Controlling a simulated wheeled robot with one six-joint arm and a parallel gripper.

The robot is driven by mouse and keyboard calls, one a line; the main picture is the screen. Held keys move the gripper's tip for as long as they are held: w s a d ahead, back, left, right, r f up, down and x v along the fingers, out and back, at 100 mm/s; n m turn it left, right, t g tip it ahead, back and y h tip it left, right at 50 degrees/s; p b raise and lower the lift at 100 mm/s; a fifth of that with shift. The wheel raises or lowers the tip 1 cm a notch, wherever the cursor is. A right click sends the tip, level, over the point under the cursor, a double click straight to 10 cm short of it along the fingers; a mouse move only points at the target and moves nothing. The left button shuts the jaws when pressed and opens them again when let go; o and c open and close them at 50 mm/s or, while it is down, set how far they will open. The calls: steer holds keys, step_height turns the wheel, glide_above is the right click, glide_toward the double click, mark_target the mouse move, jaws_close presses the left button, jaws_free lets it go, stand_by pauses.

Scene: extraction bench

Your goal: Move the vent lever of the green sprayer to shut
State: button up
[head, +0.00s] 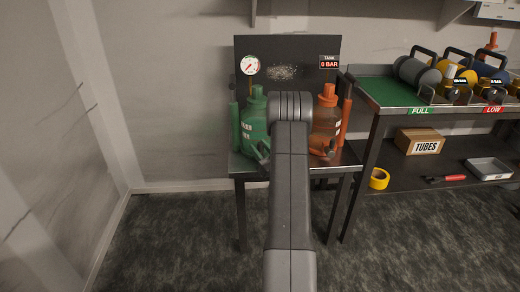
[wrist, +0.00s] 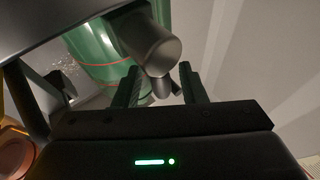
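The green sprayer (head: 252,122) stands at the left of the small metal bench. My arm covers part of its right side in the head view. Its green body with a red line (wrist: 95,48) fills the upper left of the wrist view. A grey cylindrical part (wrist: 152,46) sticks out from it, with a smaller grey piece below. I cannot tell for sure which part is the vent lever or how it is set. My gripper (wrist: 160,92) is open, its two dark fingers apart, one on each side of the smaller grey piece. Contact cannot be told.
An orange sprayer (head: 326,122) stands on the same bench, right of my arm. A dark back panel (head: 287,52) carries a round gauge (head: 250,65) and a "0 BAR" tank sign (head: 329,62). A shelf with several tanks stands at the right. The floor at the left is clear.

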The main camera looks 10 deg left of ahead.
stand_by(0.3)
steer(key=p+v, duration=0.1)
steer(key=v, duration=1.2)
steer(key=shift+s+d, duration=0.25)
steer(key=shift+d, duration=0.1)
steer(key=shift+f, duration=0.1)
steer(key=b+x, duration=0.1)
steer(key=x, duration=1.3)
steer(key=shift+f, duration=0.15)
